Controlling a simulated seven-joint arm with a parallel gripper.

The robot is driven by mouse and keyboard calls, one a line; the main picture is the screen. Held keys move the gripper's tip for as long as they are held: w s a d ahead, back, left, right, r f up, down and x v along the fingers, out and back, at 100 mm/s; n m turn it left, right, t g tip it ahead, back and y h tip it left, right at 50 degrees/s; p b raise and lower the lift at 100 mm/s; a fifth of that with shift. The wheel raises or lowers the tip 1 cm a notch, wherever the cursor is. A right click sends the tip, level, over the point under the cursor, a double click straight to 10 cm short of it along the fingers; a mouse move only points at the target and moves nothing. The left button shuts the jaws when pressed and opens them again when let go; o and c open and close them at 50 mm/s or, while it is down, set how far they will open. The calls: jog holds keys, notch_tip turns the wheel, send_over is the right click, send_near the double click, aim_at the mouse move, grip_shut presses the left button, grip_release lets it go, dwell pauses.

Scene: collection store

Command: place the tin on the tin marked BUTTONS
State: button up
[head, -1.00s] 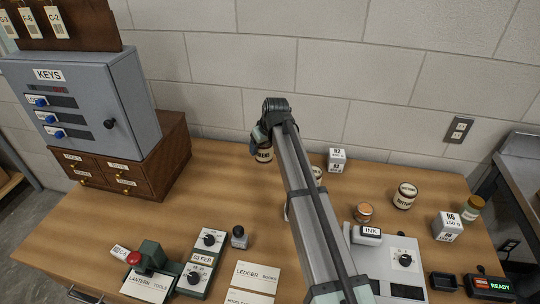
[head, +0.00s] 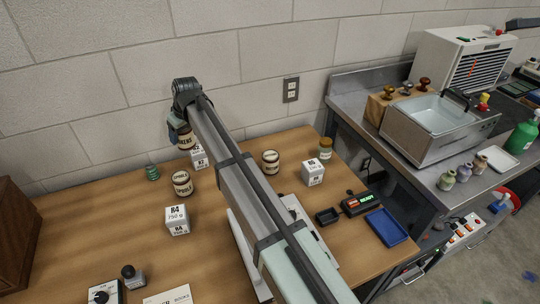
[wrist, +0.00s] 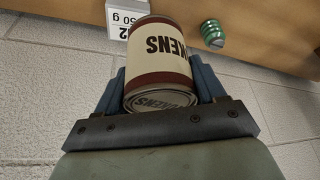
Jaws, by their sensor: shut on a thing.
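My gripper (wrist: 160,90) is shut on a brown tin with a cream label (wrist: 167,52). The letters KENS show on it, and the tin hangs between the fingers. In the head view this held tin (head: 187,139) is up near the back wall, above the table's back left part. A brown and cream tin (head: 270,162) stands right of my arm; its label is small but looks like BUTTONS. Another such tin (head: 181,184) stands left of my arm, its label not clearly readable. Both stand upright with nothing on top.
A white R2 block (head: 199,158) stands just under the held tin. A white block (head: 313,173) and a brown jar (head: 326,148) stand right of the BUTTONS tin. My arm hides the table's middle.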

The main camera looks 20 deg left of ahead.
jog(key=w+d+r+m, duration=0.1)
jog(key=w+d+r, duration=0.1)
jog(key=w+d, duration=0.65)
notch_tip(320, 180, up, 3)
jog(key=m+t+h, duration=0.1)
jog(key=m+t, duration=0.1)
jog(key=m, duration=0.3)
send_over(270, 153)
jog(key=shift+s+f, duration=0.15)
jog(key=shift+f, duration=4.8)
jog(key=shift+f, duration=0.1)
jog(key=o, duration=1.3)
jog(key=v, duration=1.2)
